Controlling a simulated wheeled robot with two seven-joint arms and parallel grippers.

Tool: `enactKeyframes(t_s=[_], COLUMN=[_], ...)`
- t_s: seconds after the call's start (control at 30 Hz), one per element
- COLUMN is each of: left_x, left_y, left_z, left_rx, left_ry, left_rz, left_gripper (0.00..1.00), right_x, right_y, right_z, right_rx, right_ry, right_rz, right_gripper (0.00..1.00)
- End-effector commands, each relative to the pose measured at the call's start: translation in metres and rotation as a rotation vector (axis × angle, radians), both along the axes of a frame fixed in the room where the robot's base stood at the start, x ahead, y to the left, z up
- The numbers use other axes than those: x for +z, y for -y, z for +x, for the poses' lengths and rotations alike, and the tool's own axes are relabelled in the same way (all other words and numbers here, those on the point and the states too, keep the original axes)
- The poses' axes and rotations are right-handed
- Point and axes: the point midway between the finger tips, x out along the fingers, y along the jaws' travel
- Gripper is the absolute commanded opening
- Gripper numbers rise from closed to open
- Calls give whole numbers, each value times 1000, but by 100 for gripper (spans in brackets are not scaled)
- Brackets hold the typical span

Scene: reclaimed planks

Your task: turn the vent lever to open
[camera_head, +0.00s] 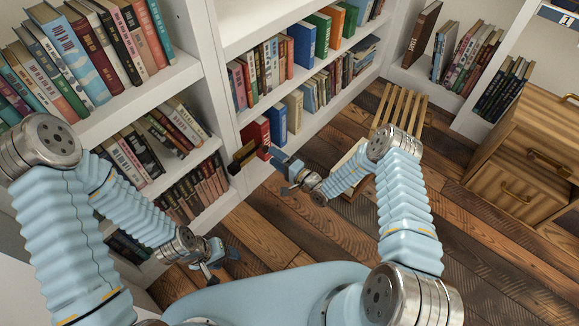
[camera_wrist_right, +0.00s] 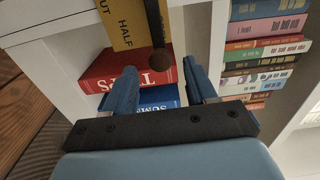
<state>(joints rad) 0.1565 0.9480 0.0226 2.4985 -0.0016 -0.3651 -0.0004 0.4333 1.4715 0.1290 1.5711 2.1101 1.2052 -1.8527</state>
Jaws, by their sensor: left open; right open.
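The vent's yellow plate (camera_wrist_right: 122,22) shows at the top of the right wrist view, with "HALF" and part of another word, "UT". In the head view the right gripper (camera_head: 277,170) is beside the small dark vent unit (camera_head: 243,155) at the shelf's end. My left gripper (camera_head: 217,262) is open and empty, low by the left bookcase. The lever's pivot is out of view.
White bookcases (camera_head: 222,80) full of books stand at left and back. A red book (camera_wrist_right: 127,70) and a blue book lie behind the right fingers. A slatted wooden chair (camera_head: 402,105) and a wooden drawer cabinet (camera_head: 515,150) stand at right. Plank floor between them is clear.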

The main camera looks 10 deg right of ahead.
Motion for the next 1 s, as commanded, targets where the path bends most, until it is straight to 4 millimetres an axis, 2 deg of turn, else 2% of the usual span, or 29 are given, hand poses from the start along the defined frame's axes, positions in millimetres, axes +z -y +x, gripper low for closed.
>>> enactKeyframes(t_s=[0.2,0.4,1.0], left_x=[2,2,2], left_y=[1,1,1], left_z=[0,0,0], left_rx=[-1,-1,-1], left_ry=[0,0,0], left_rz=[-1,-1,-1], left_gripper=[59,59,59], right_x=[0,0,0], right_y=[31,45,47], right_z=[-42,-62,-65], right_rx=[-2,1,3], right_ry=[-1,-1,0], right_rz=[0,-1,0], right_gripper=[56,56,56])
